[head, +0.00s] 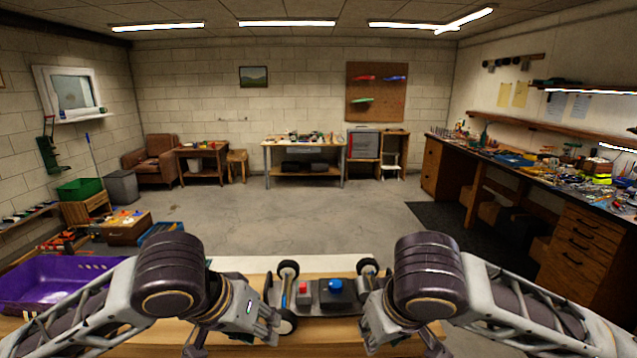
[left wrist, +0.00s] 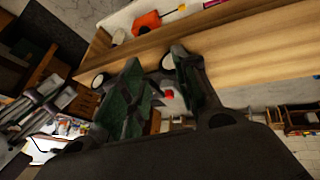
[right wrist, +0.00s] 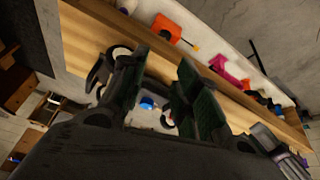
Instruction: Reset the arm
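The RC car chassis (head: 318,301) stands on the wooden table in the head view, with black-and-white wheels, a red part (head: 302,288) and a blue dome-shaped part (head: 335,286). My left gripper (head: 262,326) is at the car's left side, and my right gripper (head: 372,328) is at its right side. In the left wrist view the left fingers (left wrist: 160,88) are apart, with the red part showing between them. In the right wrist view the right fingers (right wrist: 164,92) are apart, with the blue part between them. Neither gripper visibly holds anything. The arms hide parts of the car.
A purple bin (head: 62,284) stands at the left of the head view. An orange part (right wrist: 166,29) and a magenta part (right wrist: 228,72) lie along a pale strip beside the wooden tabletop (right wrist: 205,70). A cluttered workbench (head: 530,172) lines the right wall. The middle floor is clear.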

